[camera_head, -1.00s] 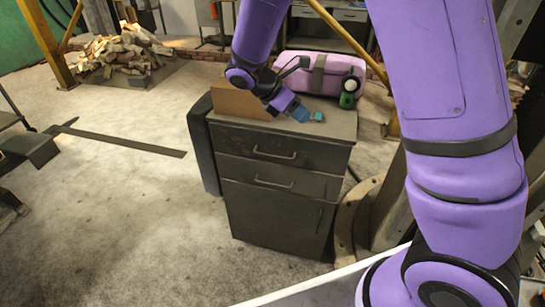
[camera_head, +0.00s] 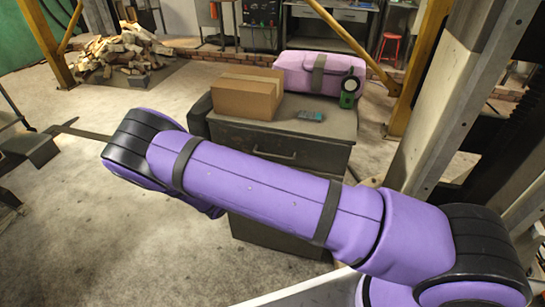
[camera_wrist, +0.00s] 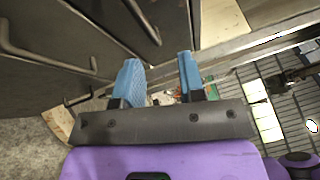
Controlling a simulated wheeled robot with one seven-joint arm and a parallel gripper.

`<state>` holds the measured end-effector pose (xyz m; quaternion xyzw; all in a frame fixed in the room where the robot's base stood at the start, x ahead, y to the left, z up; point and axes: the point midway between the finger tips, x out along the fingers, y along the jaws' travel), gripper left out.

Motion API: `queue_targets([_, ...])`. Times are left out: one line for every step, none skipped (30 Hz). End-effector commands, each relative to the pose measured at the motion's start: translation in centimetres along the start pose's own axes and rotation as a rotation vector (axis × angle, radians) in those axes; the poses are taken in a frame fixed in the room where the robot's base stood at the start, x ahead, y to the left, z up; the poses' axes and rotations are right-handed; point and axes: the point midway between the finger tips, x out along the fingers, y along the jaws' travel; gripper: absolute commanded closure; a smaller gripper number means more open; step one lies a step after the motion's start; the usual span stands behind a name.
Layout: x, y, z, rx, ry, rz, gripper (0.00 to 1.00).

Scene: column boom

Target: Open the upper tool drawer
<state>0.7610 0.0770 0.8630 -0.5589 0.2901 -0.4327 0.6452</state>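The dark grey tool cabinet (camera_head: 336,128) stands in the middle of the head view. Its upper drawer (camera_head: 318,155) looks closed, with a bar handle (camera_head: 275,154) just above my forearm. My arm hides the lower drawer and most of the front below. In the wrist view, grey drawer fronts fill the left, with one bar handle (camera_wrist: 146,22) near my fingers and another (camera_wrist: 45,58) further left. My gripper (camera_wrist: 161,82) has its two blue fingers apart with nothing held between them, close to the cabinet front. My arm hides the gripper in the head view.
On the cabinet top are a cardboard box (camera_head: 245,97), a small teal item (camera_head: 311,115) and a green device (camera_head: 348,92). A pink case (camera_head: 315,70) is behind them. A steel column (camera_head: 450,100) stands at right. Open floor (camera_head: 90,210) lies left.

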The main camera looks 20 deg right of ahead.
Motion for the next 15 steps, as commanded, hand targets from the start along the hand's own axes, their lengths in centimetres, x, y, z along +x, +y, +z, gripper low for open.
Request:
queue_targets([-0.4, 0.9, -0.1, -0.036, -0.036, -0.018, 0.63])
queue_targets([-0.6, 1.3, -0.1, -0.054, -0.053, -0.027, 0.63])
queue_targets([-0.8, 1.7, 0.0, -0.075, -0.073, -0.036, 0.63])
queue_targets([-0.9, 2.0, -0.1, -0.088, -0.084, -0.042, 0.63])
queue_targets([-1.0, 2.2, -0.1, -0.097, -0.093, -0.047, 0.63])
queue_targets([-1.1, 2.4, 0.0, -0.107, -0.102, -0.051, 0.63])
queue_targets([-1.1, 2.5, 0.0, -0.113, -0.107, -0.054, 0.63])
queue_targets([-1.0, 2.6, 0.0, -0.117, -0.111, -0.056, 0.63])
queue_targets([-0.8, 2.7, 0.0, -0.12, -0.113, -0.058, 0.63])
queue_targets([-0.7, 2.7, 0.0, -0.122, -0.114, -0.058, 0.63])
queue_targets([-0.4, 2.7, 0.1, -0.122, -0.114, -0.059, 0.63])
queue_targets([0.1, 2.6, 0.1, -0.122, -0.114, -0.059, 0.63])
queue_targets([0.5, 2.6, 0.1, -0.121, -0.113, -0.059, 0.63])
queue_targets([0.9, 2.6, 0.2, -0.121, -0.113, -0.059, 0.63])
queue_targets([1.6, 2.5, 0.2, -0.121, -0.112, -0.059, 0.63])
